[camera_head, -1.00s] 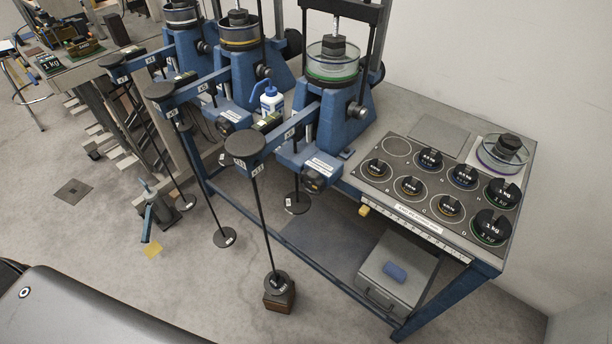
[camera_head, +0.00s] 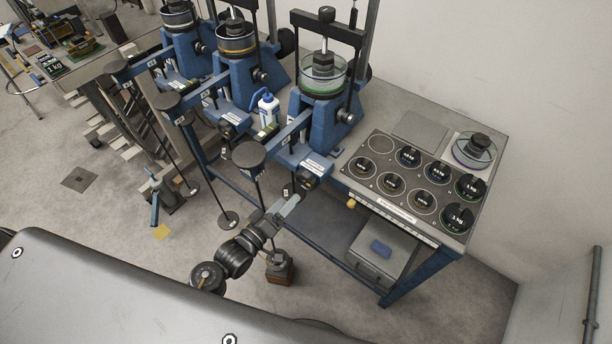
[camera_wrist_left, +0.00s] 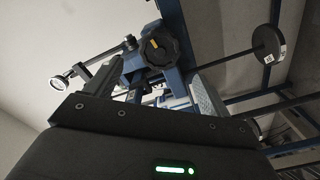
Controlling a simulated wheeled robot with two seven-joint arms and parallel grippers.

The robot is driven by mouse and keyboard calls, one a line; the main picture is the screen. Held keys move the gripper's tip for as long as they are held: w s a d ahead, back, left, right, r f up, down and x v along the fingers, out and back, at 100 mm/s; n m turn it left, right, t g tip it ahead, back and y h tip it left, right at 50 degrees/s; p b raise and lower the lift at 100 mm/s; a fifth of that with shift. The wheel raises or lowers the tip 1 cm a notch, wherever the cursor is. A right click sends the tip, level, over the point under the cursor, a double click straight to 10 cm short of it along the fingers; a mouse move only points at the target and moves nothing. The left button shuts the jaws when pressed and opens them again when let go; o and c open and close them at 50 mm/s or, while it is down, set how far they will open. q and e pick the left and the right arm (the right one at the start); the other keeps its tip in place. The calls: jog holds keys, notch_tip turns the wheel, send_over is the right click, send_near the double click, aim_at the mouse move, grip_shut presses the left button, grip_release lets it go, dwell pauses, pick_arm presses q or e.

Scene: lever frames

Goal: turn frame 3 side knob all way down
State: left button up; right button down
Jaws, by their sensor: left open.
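Three blue lever frames stand in a row on the bench; the nearest one (camera_head: 322,122), with a green-ringed dish, is at the right end. I cannot read a frame number. A black knob (camera_head: 308,181) sits low on its front, and a smaller black knob (camera_head: 345,116) is on its right side. My left gripper (camera_head: 290,203) is just below and left of the front knob, apart from it. In the left wrist view, a lobed black knob (camera_wrist_left: 165,47) with a yellow mark shows beyond my open, empty left gripper (camera_wrist_left: 152,88). My right gripper is out of view.
A hanging rod with a weight at its foot (camera_head: 279,268) stands near my left arm. A lever beam's round end (camera_head: 248,154) is above the arm. Several weights lie on the bench panel (camera_head: 377,208); a grey box (camera_head: 382,252) is below.

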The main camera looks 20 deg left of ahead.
aim_at(304, 183)
pick_arm(q)
jog(key=shift+w, duration=0.15)
jog(key=shift+w+d+b, duration=0.3)
jog(key=shift+w+b, duration=0.1)
jog(key=shift+w, duration=0.2)
jog(key=b+x, duration=0.3)
jog(key=x, duration=0.5)
jog(key=shift+w+f+b, duration=0.1)
jog(key=shift+w+b, duration=0.05)
jog(key=shift+b, duration=0.2)
jog(key=c, duration=1.2)
